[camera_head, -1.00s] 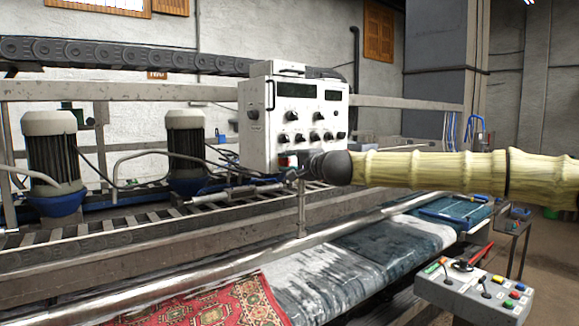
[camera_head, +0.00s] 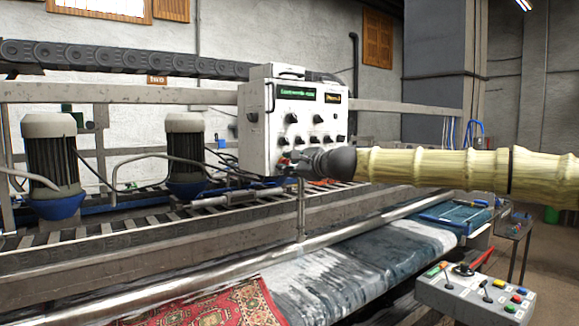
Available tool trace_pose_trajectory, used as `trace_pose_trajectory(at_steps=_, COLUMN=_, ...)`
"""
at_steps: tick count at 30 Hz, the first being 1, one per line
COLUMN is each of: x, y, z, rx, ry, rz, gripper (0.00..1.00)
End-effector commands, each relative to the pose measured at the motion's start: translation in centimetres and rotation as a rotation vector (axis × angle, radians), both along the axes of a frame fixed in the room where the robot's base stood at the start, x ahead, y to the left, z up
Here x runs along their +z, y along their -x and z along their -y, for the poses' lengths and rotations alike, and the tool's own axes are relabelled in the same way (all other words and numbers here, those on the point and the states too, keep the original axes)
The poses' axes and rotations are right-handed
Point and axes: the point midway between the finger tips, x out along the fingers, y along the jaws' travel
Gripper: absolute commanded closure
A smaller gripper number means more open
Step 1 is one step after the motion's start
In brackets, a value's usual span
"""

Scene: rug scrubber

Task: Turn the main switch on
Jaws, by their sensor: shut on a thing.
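The white control box (camera_head: 255,125) stands on the machine's frame in the middle of the head view. Its two displays are lit, a green one (camera_head: 297,93) with text and a smaller orange one (camera_head: 332,98). The main switch (camera_head: 284,161), with a bit of red showing, is at the lower left of the box's front. My gripper (camera_head: 292,162) is at this corner, shut on the switch. My arm reaches in from the right and partly hides the fingers and the lower front of the box.
Several black knobs (camera_head: 293,118) sit on the box above my gripper. A grey panel (camera_head: 470,295) with coloured buttons and levers is at the lower right. A red patterned rug (camera_head: 235,306) and a blue-white one (camera_head: 340,270) lie below the metal rail (camera_head: 200,280).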

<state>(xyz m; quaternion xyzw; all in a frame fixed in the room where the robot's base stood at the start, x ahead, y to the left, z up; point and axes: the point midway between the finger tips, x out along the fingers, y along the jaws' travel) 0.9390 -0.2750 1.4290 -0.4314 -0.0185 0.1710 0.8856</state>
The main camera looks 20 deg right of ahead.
Motion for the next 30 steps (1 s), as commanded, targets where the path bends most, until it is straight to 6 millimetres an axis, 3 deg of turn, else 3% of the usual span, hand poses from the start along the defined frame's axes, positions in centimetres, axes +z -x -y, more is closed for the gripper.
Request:
trace_pose_trajectory(at_steps=16, x=0.01, y=-0.02, z=0.07, rx=-0.001, ry=-0.026, rz=-0.01, gripper=0.97)
trace_pose_trajectory(at_steps=17, x=0.01, y=-0.03, z=0.07, rx=-0.001, ry=-0.026, rz=-0.01, gripper=0.71)
trace_pose_trajectory(at_steps=20, x=0.01, y=-0.03, z=0.07, rx=-0.001, ry=-0.026, rz=-0.01, gripper=0.53)
trace_pose_trajectory(at_steps=30, x=-0.31, y=0.01, z=-0.12, rx=0.002, ry=-0.024, rz=-0.012, gripper=0.5)
